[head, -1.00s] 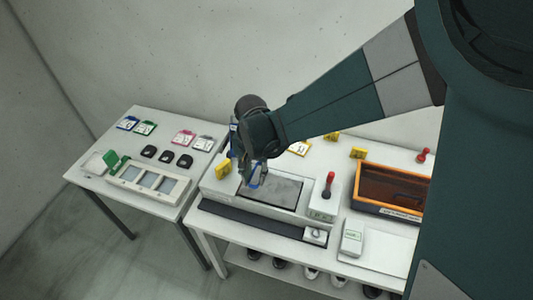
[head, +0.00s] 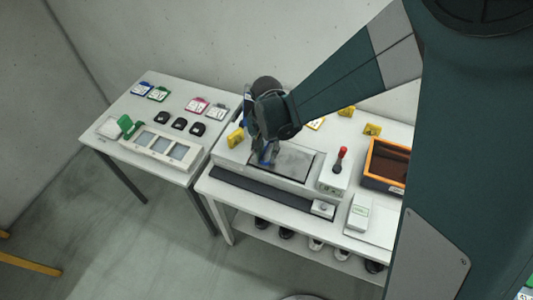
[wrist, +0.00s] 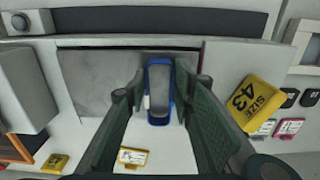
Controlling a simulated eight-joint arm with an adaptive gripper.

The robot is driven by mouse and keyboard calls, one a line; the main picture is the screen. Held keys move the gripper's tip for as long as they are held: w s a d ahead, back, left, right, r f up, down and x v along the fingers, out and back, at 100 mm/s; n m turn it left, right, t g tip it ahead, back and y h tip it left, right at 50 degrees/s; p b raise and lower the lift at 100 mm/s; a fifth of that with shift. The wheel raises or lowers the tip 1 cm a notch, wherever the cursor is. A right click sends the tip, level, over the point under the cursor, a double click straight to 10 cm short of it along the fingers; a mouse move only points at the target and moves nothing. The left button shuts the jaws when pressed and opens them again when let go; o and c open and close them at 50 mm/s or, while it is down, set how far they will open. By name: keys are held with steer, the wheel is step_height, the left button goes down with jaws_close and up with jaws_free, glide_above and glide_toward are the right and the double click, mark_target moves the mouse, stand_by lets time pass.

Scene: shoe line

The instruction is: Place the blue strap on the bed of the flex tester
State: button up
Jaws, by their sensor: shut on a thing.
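The blue strap (wrist: 159,61) is a narrow loop with a blue edge, held between the two fingers of my gripper (wrist: 160,103). The flex tester (head: 237,158) is a pale machine with a flat grey bed (head: 294,160). My gripper is over the left part of this bed. In the wrist view the bed (wrist: 100,75) lies behind the strap. I cannot tell whether the strap touches it.
A red-knobbed lever (head: 341,155) stands right of the bed. A yellow size block (head: 235,138) is close on the left; it also shows in the wrist view (wrist: 254,103). An orange-rimmed bin (head: 376,181) is further right. A left table (head: 120,108) holds cards, black pieces and a pale tray.

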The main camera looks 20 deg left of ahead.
steer(key=shift+f, duration=0.3)
steer(key=o, duration=0.9)
steer(key=shift+r, duration=0.25)
step_height(320, 180, up, 12)
stand_by(0.5)
stand_by(0.9)
